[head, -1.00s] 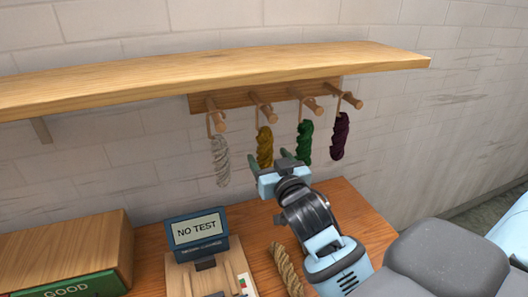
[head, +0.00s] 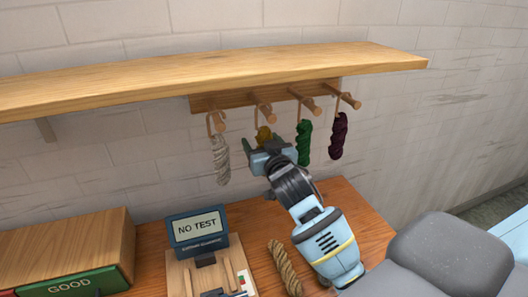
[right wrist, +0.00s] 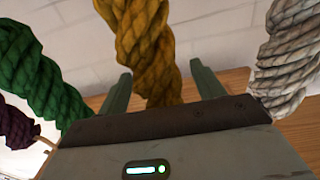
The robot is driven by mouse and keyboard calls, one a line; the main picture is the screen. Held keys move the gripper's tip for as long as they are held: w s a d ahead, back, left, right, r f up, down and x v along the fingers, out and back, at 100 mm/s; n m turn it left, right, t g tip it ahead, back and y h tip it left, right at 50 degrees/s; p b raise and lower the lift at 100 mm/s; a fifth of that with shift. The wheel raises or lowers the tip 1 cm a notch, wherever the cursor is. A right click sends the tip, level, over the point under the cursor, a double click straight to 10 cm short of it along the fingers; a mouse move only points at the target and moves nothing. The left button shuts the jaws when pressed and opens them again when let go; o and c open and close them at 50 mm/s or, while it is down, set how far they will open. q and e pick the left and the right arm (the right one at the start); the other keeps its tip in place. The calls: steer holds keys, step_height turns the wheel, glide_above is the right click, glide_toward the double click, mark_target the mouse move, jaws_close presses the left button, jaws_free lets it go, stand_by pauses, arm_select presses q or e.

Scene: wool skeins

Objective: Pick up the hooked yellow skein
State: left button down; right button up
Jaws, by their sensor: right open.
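The yellow skein (head: 264,133) hangs by a loop from a wooden peg under the shelf. Its lower part is hidden behind my right gripper (head: 266,146) in the head view. In the right wrist view the yellow skein (right wrist: 150,45) hangs between the two fingers of my right gripper (right wrist: 163,83), nearer the left one. The fingers are apart, with gaps showing beside the skein, so it is not clamped.
A white skein (head: 220,160) hangs to the left, a green skein (head: 304,142) close on the right, a dark purple skein (head: 339,136) further right. The shelf (head: 220,70) juts out above. Below are a tan skein (head: 284,266) and a "NO TEST" display (head: 198,228).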

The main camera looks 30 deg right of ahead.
mark_target(262, 129)
steer(key=shift+c, duration=0.2)
steer(key=c, duration=1)
steer(key=shift+r, duration=0.75)
step_height(262, 129, up, 2)
steer(key=shift+r, duration=0.25)
steer(key=s+a, duration=0.3)
steer(key=s, duration=0.1)
steer(key=s+a, duration=0.4)
steer(key=s+a+r, duration=0.1)
steer(key=s+a, duration=0.2)
steer(key=s, duration=0.1)
steer(key=shift+a+b, duration=0.3)
